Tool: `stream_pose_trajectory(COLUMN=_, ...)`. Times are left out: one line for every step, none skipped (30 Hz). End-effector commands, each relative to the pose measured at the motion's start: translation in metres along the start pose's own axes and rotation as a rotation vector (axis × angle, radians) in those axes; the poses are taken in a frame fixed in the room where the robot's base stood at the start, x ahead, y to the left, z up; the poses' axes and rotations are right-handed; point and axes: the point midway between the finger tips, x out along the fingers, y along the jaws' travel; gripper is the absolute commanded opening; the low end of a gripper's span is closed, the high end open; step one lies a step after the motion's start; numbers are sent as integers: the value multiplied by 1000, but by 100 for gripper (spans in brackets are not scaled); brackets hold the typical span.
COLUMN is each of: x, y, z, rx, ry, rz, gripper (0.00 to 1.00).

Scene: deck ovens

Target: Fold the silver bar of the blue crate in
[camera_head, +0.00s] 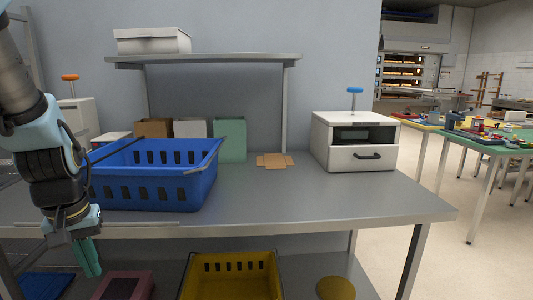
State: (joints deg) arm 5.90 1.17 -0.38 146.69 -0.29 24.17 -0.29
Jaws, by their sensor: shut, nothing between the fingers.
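The blue crate (150,188) stands on the left part of the grey table, with slots in its walls. A thin silver bar (150,223) runs low in front of the crate, near the table's front edge. I cannot clearly see where it joins the crate. A thin dark bar (118,147) shows at the crate's upper left rim. My gripper (90,272) points down at the lower left, in front of the table edge, with its teal fingers shut and empty. It appears apart from the crate. My arm hides the crate's left end.
The grey table (300,200) is clear right of the crate up to a white drawer box (355,143). A flat brown cardboard piece (274,160) lies behind. A shelf (215,58) stands above. A yellow crate (232,264) sits below the table.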

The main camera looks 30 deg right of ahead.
Motion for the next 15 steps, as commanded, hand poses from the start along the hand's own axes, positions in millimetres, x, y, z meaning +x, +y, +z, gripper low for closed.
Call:
stream_pose_trajectory(x=0, y=0, z=0, rx=-1, ry=0, rz=0, gripper=0)
stream_pose_trajectory(x=0, y=0, z=0, rx=-1, ry=0, rz=0, gripper=0)
stream_pose_trajectory(x=0, y=0, z=0, rx=-1, ry=0, rz=0, gripper=0)
stream_pose_trajectory(x=0, y=0, z=0, rx=-1, ry=0, rz=0, gripper=0)
stream_pose_trajectory(x=0, y=0, z=0, rx=-1, ry=0, rz=0, gripper=0)
stream_pose_trajectory(x=0, y=0, z=0, rx=-1, ry=0, rz=0, gripper=0)
stream_pose_trajectory(x=0, y=0, z=0, rx=-1, ry=0, rz=0, gripper=0)
stream_pose_trajectory(x=0, y=0, z=0, rx=-1, ry=0, rz=0, gripper=0)
stream_pose_trajectory(x=0, y=0, z=0, rx=-1, ry=0, rz=0, gripper=0)
stream_pose_trajectory(x=0, y=0, z=0, rx=-1, ry=0, rz=0, gripper=0)
stream_pose_trajectory(x=0, y=0, z=0, rx=-1, ry=0, rz=0, gripper=0)
stream_pose_trajectory(x=0, y=0, z=-1, rx=2, ry=0, rz=0, gripper=0)
stream_pose_trajectory(x=-1, y=1, z=-3, rx=10, ry=-1, rz=0, gripper=0)
stream_pose_trajectory(x=-2, y=2, z=-6, rx=24, ry=-2, rz=-1, gripper=0)
stream_pose_trajectory(x=-5, y=6, z=-12, rx=53, ry=-8, rz=-1, gripper=0)
